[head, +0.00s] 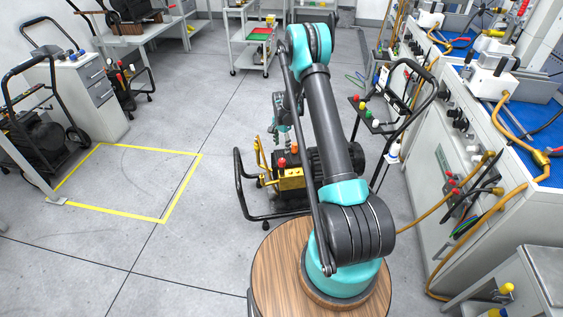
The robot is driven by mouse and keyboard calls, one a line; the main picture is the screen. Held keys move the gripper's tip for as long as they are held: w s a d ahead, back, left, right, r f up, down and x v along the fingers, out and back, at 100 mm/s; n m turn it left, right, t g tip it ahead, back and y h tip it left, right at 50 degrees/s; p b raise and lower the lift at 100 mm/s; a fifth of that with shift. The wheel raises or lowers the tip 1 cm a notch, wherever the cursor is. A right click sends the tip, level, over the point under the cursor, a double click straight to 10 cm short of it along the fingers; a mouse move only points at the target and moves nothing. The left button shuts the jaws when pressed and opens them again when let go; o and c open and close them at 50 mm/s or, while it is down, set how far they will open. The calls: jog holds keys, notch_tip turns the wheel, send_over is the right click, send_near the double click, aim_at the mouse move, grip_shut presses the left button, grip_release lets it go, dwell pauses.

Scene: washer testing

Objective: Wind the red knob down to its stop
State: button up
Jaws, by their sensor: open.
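A red-orange knob (282,162) stands on a yellow block (291,180) on a wheeled machine in the middle of the view. A second red-orange knob (294,149) shows just behind it, and I cannot tell which of them is the task's knob. My arm rises from the round wooden top and bends over, with its far end hanging above the yellow block. My gripper (285,142) is small in the picture, close above the knobs and partly lost among the machine's parts. It is open, and I see nothing held. I cannot tell whether it touches a knob.
The machine has a black tubular handle (238,185) at its left and a dark ribbed motor (338,160) at its right. A black handled stand (375,122) with coloured knobs is beyond. Benches with hoses (455,235) line the right. Floor inside the yellow outline (182,190) is clear.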

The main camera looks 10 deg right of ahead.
aim_at(282, 160)
notch_tip(282, 160, down, 11)
jog(key=shift+r, duration=0.1)
dwell(0.3)
jog(key=c, duration=1.2)
